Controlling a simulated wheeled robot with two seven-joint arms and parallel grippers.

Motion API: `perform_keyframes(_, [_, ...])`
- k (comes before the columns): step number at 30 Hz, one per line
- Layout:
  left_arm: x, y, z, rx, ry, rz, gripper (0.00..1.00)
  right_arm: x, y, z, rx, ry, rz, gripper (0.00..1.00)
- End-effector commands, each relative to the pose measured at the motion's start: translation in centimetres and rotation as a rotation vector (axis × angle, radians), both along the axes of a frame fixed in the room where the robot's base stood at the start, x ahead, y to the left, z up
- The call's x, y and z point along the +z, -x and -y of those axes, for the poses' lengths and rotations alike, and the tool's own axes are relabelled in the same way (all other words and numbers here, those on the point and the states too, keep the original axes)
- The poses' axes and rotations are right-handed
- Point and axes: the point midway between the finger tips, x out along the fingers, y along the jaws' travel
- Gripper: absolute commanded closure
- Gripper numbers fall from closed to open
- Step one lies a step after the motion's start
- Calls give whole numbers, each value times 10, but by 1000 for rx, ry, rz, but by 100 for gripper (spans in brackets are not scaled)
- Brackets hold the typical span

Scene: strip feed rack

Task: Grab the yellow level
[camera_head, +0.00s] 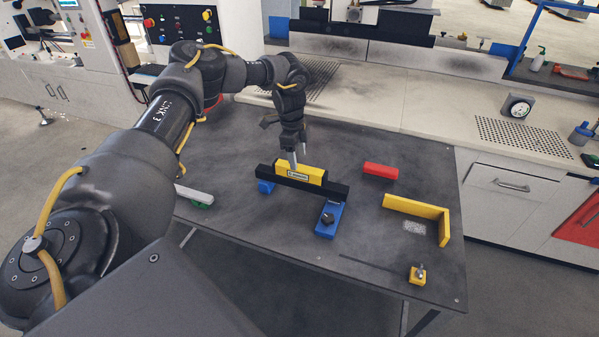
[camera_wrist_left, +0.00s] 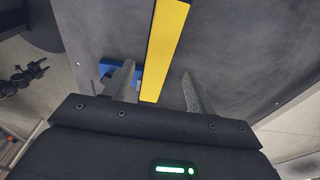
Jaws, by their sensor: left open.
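The yellow level (camera_head: 313,174), a yellow bar with a pale label on its side, sits at a black rail (camera_head: 325,189) with blue end blocks in the middle of the dark table. My left gripper (camera_head: 294,160) reaches down from above at the level's left part. In the left wrist view, the yellow level (camera_wrist_left: 165,45) runs between the two spread fingers of my left gripper (camera_wrist_left: 157,70), with a gap on both sides. The gripper is open and not closed on it. My right gripper is not in view.
A red block (camera_head: 381,171) lies right of the rail. A yellow L-shaped stop (camera_head: 415,206) and a small yellow block with a knob (camera_head: 417,274) are farther right. A white and green piece (camera_head: 195,195) lies left. The table's front middle is clear.

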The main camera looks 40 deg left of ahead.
Motion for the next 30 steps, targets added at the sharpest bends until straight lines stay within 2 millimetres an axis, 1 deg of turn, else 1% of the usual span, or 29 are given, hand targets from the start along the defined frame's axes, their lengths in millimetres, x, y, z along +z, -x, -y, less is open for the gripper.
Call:
perform_keyframes(1, [-2,0,1,-1,-1,-1,44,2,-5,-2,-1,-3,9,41])
perform_keyframes(4, [-14,1,4,-4,-1,-4,44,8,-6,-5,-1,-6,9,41])
perform_keyframes(7, [-29,2,7,-4,-2,-4,44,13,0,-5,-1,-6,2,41])
perform_keyframes(9, [-39,2,7,-2,-1,-3,44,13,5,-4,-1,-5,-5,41])
perform_keyframes(12, [-48,1,9,-1,0,-2,44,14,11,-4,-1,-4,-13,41])
perform_keyframes(20, [-51,1,9,-1,0,-1,44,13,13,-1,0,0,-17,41])
perform_keyframes(23, [-51,1,9,-1,0,-1,55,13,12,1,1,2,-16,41])
perform_keyframes(30, [-51,1,9,-1,0,-1,87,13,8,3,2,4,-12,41])
